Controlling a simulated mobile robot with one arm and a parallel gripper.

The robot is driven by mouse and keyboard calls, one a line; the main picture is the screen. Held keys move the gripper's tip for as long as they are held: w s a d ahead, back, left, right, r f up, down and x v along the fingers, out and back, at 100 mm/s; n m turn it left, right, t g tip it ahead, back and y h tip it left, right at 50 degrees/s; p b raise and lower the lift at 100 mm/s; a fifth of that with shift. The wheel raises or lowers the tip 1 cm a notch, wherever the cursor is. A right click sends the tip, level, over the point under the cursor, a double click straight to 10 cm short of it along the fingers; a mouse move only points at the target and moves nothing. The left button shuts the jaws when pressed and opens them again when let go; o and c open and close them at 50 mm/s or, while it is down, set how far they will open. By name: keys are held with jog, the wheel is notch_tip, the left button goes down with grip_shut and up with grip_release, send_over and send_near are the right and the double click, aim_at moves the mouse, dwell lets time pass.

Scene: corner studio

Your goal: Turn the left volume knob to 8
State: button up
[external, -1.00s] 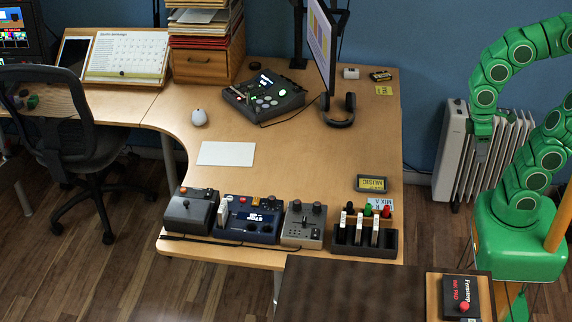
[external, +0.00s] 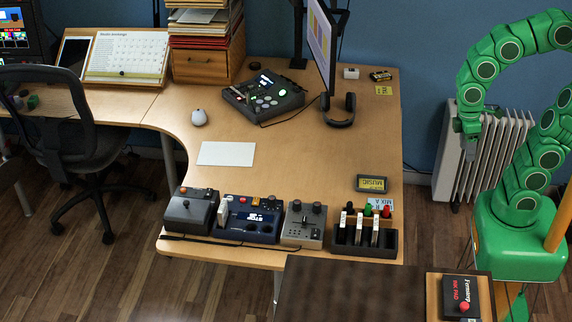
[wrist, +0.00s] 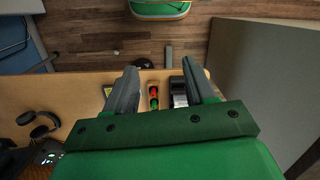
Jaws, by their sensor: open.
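The grey box (external: 304,225) near the front edge of the desk has two dark round knobs on top, a left knob (external: 296,206) and a right knob (external: 317,208). I cannot read any scale or label, and I cannot tell for sure that these are the volume knobs. My gripper (external: 468,132) hangs in front of the radiator, right of the desk and well away from the box. In the wrist view its two fingers (wrist: 158,85) are apart with nothing held between them. The knobs cannot be made out in the wrist view.
Left of the grey box are a blue box with a display (external: 249,219) and a joystick box (external: 191,211). To its right is a black rack (external: 365,240). A mixer (external: 263,97), headphones (external: 341,112) and monitor stand farther back. The desk middle is mostly clear.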

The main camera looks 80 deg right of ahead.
jog(key=w+f+n, duration=0.1)
jog(key=w+n, duration=0.4)
jog(key=w, duration=0.7)
jog(key=n+t, duration=0.1)
jog(key=n, duration=1.2)
send_over(317, 203)
notch_tip(317, 203, down, 20)
jog(key=shift+w+a+r, duration=0.1)
jog(key=shift+r, duration=0.05)
jog(key=shift+f, duration=3.85)
grip_shut()
